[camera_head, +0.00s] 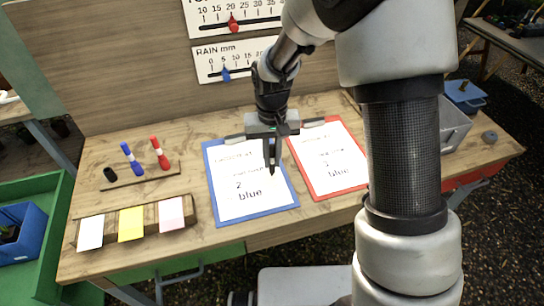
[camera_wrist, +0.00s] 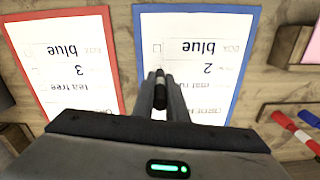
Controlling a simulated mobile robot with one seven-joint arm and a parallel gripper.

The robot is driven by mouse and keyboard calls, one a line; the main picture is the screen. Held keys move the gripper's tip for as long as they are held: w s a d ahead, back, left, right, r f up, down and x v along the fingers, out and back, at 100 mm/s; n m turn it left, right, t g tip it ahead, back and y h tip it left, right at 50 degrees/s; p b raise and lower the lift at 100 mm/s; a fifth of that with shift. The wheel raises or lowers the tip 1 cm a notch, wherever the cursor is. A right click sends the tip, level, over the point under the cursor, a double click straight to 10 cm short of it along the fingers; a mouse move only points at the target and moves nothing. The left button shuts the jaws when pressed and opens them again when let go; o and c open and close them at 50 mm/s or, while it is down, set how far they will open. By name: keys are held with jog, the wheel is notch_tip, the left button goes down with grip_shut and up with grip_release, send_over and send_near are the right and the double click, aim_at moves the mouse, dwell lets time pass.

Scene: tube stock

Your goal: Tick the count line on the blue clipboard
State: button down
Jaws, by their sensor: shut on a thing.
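The blue clipboard (camera_head: 258,215) lies on the bench and holds a white sheet with printed lines, including "2" and "blue". It also shows in the wrist view (camera_wrist: 200,8), upside down, with a small empty box (camera_wrist: 157,48) beside the "blue" line. My gripper (camera_head: 271,158) is over the right part of this sheet, fingers pointing down. It is shut on a black marker (camera_wrist: 160,92), whose tip points at the paper. I cannot tell whether the tip touches it. The fingers and gripper body hide part of the sheet, including any box by the "2" line.
A red clipboard (camera_head: 364,187) lies close on the right. A wooden stand (camera_head: 142,177) holds blue (camera_head: 132,158) and red (camera_head: 160,153) markers and a short black piece (camera_head: 110,174). A card rack (camera_head: 133,218) stands at front left. Gauge boards rise behind.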

jog(key=shift+f, duration=0.3)
dwell(0.4)
jog(key=shift+s+d+b, duration=0.15)
jog(key=shift+d+b, duration=0.1)
jog(key=shift+b, duration=0.05)
dwell(0.8)
jog(key=shift+w+d, duration=0.2)
jog(key=shift+w, duration=0.4)
dwell(0.4)
jog(key=shift+r, duration=0.2)
dwell(0.3)
jog(key=shift+r+p, duration=1.1)
jog(key=shift+r, duration=0.25)
